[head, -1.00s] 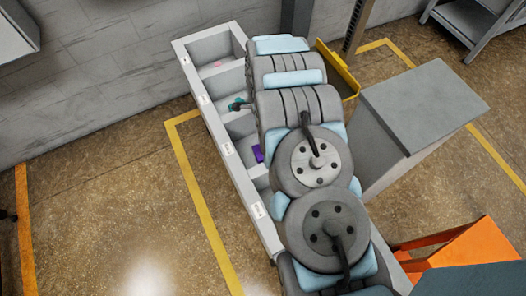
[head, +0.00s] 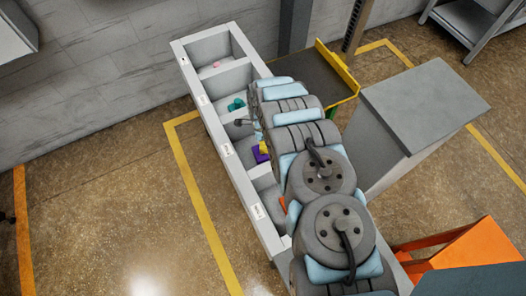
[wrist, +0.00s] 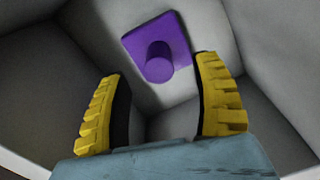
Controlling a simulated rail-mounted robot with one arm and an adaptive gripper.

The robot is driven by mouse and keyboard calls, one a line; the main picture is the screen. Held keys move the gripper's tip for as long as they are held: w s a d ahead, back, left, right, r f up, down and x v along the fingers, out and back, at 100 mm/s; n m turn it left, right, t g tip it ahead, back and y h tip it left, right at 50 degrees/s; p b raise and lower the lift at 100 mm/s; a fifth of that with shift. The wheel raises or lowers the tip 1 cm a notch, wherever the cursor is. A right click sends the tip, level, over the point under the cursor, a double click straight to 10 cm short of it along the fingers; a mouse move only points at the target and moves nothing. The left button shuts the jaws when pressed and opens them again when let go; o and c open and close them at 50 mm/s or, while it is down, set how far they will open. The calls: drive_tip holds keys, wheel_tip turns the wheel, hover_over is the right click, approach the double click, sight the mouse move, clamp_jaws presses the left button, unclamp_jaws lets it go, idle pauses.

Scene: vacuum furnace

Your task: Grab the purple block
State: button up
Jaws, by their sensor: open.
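The purple block (head: 260,155) lies in the third compartment from the far end of the long grey bin (head: 216,128). In the wrist view the purple block (wrist: 182,32) is a flat square plate with a round knob standing on it, resting on the compartment floor. My gripper (wrist: 162,75) is open, its two yellow fingers apart and empty. The block shows ahead of the fingers, between and beyond their tips, with no clear contact. In the head view my gripper (head: 263,147) is at this compartment, and my arm hides part of the bin.
A pink object (head: 216,65) is in the far compartment and a teal object (head: 237,104) in the second. Grey divider walls stand close around my gripper. A grey cabinet (head: 425,100) stands right of the bin. Yellow-edged dark tray (head: 325,75) is behind my arm.

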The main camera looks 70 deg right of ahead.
sight(260, 158)
drive_tip(key=shift+a+f, duration=0.1)
drive_tip(key=shift+f, duration=0.35)
drive_tip(key=shift+s+f, duration=0.15)
drive_tip(key=shift+f, duration=0.45)
drive_tip(key=shift+s+f, duration=0.15)
drive_tip(key=shift+f, duration=0.45)
drive_tip(key=shift+d+f+b, duration=0.2)
drive_tip(key=shift+f+b, duration=0.15)
drive_tip(key=shift+f, duration=0.9)
clamp_jaws()
